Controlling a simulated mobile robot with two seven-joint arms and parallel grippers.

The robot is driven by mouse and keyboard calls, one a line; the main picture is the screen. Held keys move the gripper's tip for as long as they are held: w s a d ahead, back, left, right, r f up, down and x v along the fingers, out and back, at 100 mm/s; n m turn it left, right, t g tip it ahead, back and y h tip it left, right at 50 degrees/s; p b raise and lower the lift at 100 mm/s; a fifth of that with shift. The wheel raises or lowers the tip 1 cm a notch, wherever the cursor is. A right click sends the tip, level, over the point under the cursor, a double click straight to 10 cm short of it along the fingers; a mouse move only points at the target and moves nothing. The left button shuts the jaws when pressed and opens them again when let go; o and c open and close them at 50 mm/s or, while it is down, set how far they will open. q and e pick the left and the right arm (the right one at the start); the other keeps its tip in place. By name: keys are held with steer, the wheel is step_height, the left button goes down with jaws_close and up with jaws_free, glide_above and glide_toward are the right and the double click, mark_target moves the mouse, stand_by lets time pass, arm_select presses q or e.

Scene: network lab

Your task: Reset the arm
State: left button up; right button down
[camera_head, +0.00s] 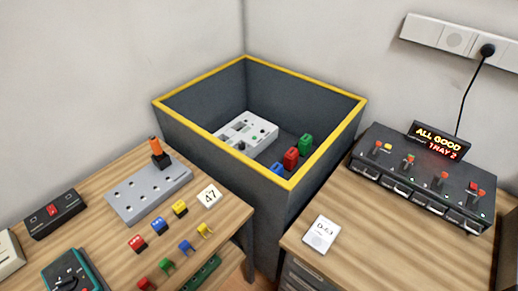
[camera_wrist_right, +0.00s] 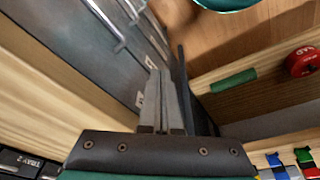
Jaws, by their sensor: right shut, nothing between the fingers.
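My right gripper (camera_wrist_right: 168,100) shows in the right wrist view, with its two grey fingers together and nothing between them. The fingers point away from the dark wrist plate, beside a grey drawer front (camera_wrist_right: 70,45) with metal handles. I cannot tell whether they touch it. Neither gripper nor arm shows in the head view, and my left gripper is in no view.
A dark bin (camera_head: 185,121) with a yellow rim stands between two wooden tables, holding a white device (camera_head: 247,132) and coloured blocks. The left table (camera_head: 233,211) carries connectors and devices. The right table (camera_head: 375,235) carries a black panel (camera_head: 418,183) reading "ALL GOOD TRAY 2" and a card.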

steer(key=s+d+f+b, duration=0.1)
steer(key=s+f+b, duration=0.1)
steer(key=s+f, duration=0.7)
steer(key=s+d+f+g+b, duration=0.1)
steer(key=s+d+f, duration=0.1)
steer(key=s+f, duration=0.6)
step_height(320, 180, down, 7)
steer(key=shift+s+r+g+b, duration=0.15)
steer(key=shift+s+g+b, duration=0.15)
steer(key=shift+s+b, duration=0.1)
